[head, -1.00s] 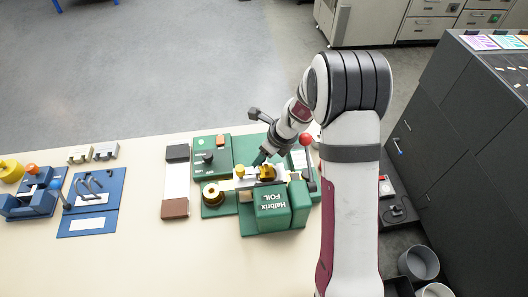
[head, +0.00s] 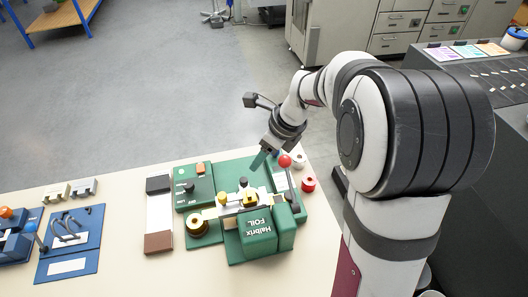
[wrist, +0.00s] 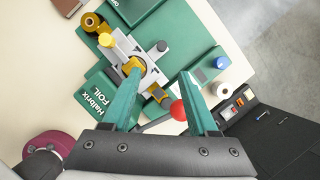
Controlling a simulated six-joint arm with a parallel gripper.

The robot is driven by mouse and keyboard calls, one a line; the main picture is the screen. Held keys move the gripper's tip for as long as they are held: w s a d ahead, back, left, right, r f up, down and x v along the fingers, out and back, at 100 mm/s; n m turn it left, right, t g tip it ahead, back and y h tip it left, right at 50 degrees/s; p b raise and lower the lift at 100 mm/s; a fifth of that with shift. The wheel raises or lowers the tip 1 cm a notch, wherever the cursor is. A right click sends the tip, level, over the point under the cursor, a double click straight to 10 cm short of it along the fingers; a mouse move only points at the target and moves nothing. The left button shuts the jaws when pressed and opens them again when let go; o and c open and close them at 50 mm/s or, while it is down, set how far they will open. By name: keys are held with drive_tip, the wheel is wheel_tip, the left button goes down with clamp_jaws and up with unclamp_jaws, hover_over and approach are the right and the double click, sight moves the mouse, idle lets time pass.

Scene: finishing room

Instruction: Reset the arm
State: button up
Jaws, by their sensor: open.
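My gripper (wrist: 161,95) is open, with its two green fingers spread and nothing between them that I can see held. In the head view my gripper (head: 262,157) is above the far edge of the green foil machine (head: 265,243) labelled "Halbrix FOIL". In the wrist view the machine lies beyond the fingers, with its grey slide, a yellow block (wrist: 134,67) and a red-knobbed lever (wrist: 178,110). The left finger overlaps the machine in this view. I cannot tell the exact gap, but the fingers look raised above it.
Blue fixtures (head: 70,240) stand farther left. The floor beyond the table (head: 130,100) is open.

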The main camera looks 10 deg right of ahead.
drive_tip(key=shift+s+d+r, duration=0.1)
drive_tip(key=shift+r, duration=0.3)
drive_tip(key=s+a+r+n+g, duration=0.1)
drive_tip(key=s+a+n, duration=0.1)
drive_tip(key=s+n, duration=0.8)
drive_tip(key=s+a+r+n+g+h, duration=0.1)
drive_tip(key=s+a+n+g, duration=0.1)
drive_tip(key=s+n, duration=0.9)
drive_tip(key=s+a, duration=0.1)
drive_tip(key=s, duration=0.6)
drive_tip(key=shift+r+n, duration=0.3)
drive_tip(key=shift+o, duration=0.3)
